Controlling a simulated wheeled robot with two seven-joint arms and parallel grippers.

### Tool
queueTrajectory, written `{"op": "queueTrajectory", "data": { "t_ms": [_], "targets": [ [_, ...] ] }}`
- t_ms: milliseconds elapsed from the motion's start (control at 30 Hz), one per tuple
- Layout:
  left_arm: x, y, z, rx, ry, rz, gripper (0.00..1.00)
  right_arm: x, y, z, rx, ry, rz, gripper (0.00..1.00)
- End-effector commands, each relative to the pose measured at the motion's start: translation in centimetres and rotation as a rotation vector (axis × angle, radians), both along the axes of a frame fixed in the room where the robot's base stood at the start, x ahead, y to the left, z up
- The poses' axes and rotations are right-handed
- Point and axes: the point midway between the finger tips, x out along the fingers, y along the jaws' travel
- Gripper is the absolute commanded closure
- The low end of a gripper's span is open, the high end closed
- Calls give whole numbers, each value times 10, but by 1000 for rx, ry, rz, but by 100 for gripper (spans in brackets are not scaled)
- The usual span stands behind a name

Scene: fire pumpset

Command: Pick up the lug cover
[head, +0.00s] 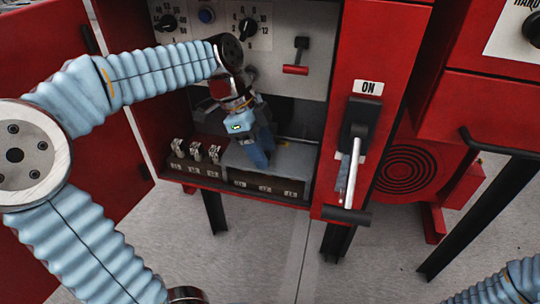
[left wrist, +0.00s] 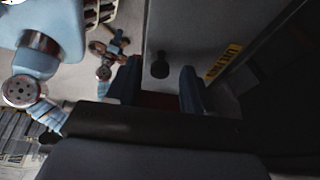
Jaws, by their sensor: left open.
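The lug cover (head: 290,160) looks to be the grey box on the right side of the open red cabinet's floor. In the left wrist view a grey panel (left wrist: 190,30), apparently this cover, has a dark knob (left wrist: 160,65) and a yellow warning label (left wrist: 223,62). My left gripper (head: 262,150) is inside the cabinet, over the cover, pointing down. In the left wrist view its blue fingers (left wrist: 158,88) are open, apart on either side of the knob's line. Whether they touch the cover cannot be told. My right gripper is out of view.
Several bare metal lugs (head: 197,152) stand left of the cover. Above is the control panel (head: 270,50) with a red-handled lever (head: 296,68). The ON switch lever (head: 350,165) juts out from the right post. The open red door (head: 60,90) is at left.

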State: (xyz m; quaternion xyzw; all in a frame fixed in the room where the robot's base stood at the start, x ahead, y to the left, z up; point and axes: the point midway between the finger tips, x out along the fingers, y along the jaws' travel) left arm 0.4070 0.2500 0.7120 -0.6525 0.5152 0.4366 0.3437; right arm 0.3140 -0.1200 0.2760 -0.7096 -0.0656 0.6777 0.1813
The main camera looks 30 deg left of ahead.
Motion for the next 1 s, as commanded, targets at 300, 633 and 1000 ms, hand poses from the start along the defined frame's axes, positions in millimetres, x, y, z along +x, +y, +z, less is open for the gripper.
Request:
{"op": "queueTrajectory", "data": {
  "t_ms": [300, 633, 1000],
  "targets": [
    [0, -1, -3, 0, -1, 0, 57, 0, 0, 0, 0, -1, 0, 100],
    [0, -1, -3, 0, -1, 0, 100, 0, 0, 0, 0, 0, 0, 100],
    [-1, -1, 2, -1, -2, 1, 100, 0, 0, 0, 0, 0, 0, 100]
  ]
}}
